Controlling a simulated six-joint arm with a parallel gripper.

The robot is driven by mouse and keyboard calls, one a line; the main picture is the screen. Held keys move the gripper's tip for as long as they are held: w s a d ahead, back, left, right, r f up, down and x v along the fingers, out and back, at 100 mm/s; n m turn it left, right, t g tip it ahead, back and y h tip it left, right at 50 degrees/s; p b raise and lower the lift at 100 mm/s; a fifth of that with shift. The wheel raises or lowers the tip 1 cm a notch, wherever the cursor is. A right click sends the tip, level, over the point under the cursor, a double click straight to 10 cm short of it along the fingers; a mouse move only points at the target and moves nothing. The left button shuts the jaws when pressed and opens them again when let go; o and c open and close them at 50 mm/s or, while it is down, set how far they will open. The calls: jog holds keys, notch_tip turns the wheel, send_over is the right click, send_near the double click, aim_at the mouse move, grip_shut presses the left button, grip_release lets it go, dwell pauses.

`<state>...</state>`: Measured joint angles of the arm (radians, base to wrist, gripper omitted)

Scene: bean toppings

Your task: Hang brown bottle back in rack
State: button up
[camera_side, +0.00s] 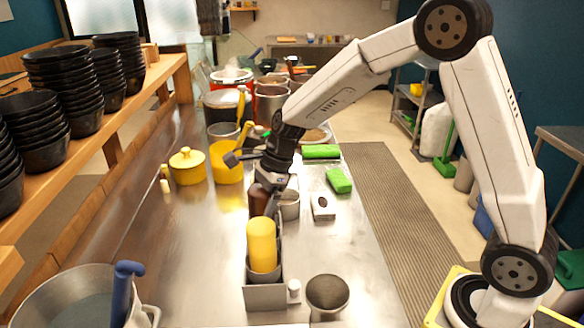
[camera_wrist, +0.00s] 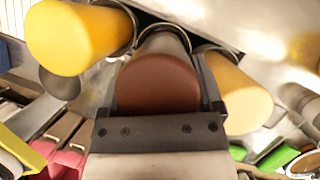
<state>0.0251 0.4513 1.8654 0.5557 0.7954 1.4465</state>
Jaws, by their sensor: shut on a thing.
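The brown bottle (camera_wrist: 158,84) sits between the fingers of my gripper (camera_wrist: 161,76) in the wrist view, its flat brown end facing the camera. In the side view the brown bottle (camera_side: 258,199) shows partly, behind the yellow bottle, with my gripper (camera_side: 270,187) around it. My gripper is shut on it. The metal rack (camera_side: 264,296) stands on the counter, with a yellow bottle (camera_side: 262,242) in its front. In the wrist view a ring (camera_wrist: 178,34) lies close around the far end of the brown bottle; whether the bottle is seated cannot be told.
In the wrist view yellow bottles (camera_wrist: 72,38) and (camera_wrist: 236,96) flank the brown one closely. A steel cup (camera_side: 327,296) and a large pot (camera_side: 70,300) stand near the front. Green sponges (camera_side: 339,181) lie at the right. Black bowls (camera_side: 60,80) fill the left shelf.

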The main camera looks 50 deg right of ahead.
aim_at(258, 190)
jog(key=shift+f, duration=0.95)
jog(key=o, duration=0.7)
jog(key=shift+c, duration=0.2)
jog(key=shift+r, duration=0.1)
jog(key=shift+r, duration=3.65)
